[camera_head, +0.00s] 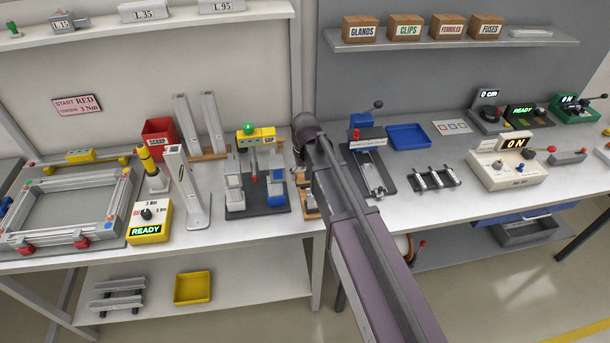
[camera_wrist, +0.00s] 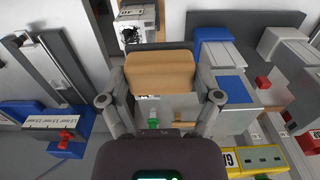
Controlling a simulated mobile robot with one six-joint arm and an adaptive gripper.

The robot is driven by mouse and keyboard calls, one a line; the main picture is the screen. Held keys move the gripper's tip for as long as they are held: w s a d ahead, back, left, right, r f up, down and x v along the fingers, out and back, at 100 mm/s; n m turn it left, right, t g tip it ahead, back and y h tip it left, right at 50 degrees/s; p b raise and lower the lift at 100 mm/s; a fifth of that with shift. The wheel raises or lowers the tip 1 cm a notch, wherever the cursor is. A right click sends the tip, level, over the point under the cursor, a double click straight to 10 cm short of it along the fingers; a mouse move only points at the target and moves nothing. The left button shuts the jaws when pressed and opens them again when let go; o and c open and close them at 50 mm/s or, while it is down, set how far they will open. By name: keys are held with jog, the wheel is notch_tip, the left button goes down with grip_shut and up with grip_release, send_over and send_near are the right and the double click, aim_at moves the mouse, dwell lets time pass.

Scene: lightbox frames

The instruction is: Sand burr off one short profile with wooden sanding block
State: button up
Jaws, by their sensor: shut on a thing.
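My gripper (camera_wrist: 162,84) is shut on a tan wooden sanding block (camera_wrist: 160,68), one finger on each side of it, in the wrist view. A short grey profile (camera_wrist: 138,14) with a patterned open end stands just beyond the block at the top of that view. I cannot tell whether block and profile touch. In the head view my arm hides most of the gripper, and a bit of tan wood (camera_head: 311,212) shows beside it at the bench's front edge. Several short pieces lie in a dark rack (camera_head: 443,184) to the right.
A dark fixture with grey and blue blocks (camera_head: 276,187) stands close left of my arm. A blue-headed tool with a lever (camera_head: 361,120) and a blue tray (camera_head: 409,136) stand right. Tall grey profiles (camera_head: 188,190) stand further left. Bench is bare before the rack.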

jog(key=shift+r, duration=0.35)
jog(key=shift+r+p, duration=1.5)
jog(key=shift+p, duration=0.1)
notch_tip(320, 180, down, 4)
jog(key=b, duration=0.4)
